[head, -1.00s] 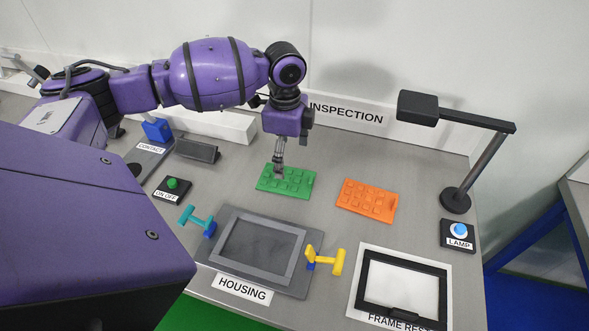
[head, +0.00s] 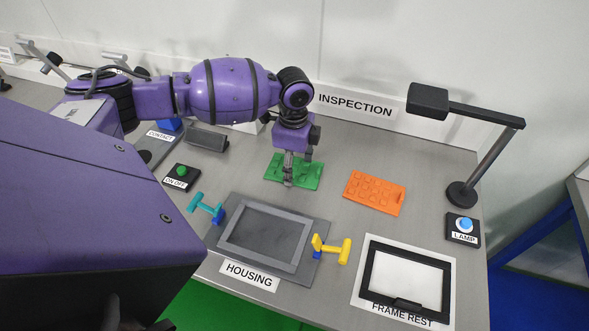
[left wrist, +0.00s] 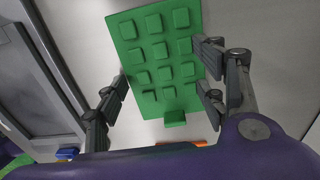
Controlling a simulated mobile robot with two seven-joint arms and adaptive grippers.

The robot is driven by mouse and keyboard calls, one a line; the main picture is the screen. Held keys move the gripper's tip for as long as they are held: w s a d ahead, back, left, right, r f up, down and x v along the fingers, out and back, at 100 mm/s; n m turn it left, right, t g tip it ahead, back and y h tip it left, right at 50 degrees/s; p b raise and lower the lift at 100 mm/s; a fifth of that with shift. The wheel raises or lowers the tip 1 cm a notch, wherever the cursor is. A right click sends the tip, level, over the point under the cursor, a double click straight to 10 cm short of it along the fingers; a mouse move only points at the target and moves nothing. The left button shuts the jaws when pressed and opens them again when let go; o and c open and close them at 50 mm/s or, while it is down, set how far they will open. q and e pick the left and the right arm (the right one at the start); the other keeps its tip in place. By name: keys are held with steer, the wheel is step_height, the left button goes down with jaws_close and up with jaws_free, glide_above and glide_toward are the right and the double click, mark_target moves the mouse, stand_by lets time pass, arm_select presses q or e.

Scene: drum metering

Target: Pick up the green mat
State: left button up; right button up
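The green mat (head: 311,178), a flat plate with rows of raised square blocks, lies on the grey bench in front of the INSPECTION sign. My left gripper (head: 298,172) points down over it, with its fingers apart and partly covering the mat. In the left wrist view the green mat (left wrist: 156,48) reaches between the spread fingers of my left gripper (left wrist: 163,76), one on the left edge side and a pair on the right. I cannot tell whether the fingertips touch it. My right gripper is not in view.
An orange mat (head: 374,192) lies to the right. The housing (head: 266,242) with teal (head: 205,207) and yellow (head: 331,248) handles is in front. A frame on the frame rest (head: 408,281), a lamp button (head: 464,226) and a lamp arm (head: 485,160) stand right.

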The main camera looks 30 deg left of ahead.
arm_select(q)
steer(key=c, duration=0.8)
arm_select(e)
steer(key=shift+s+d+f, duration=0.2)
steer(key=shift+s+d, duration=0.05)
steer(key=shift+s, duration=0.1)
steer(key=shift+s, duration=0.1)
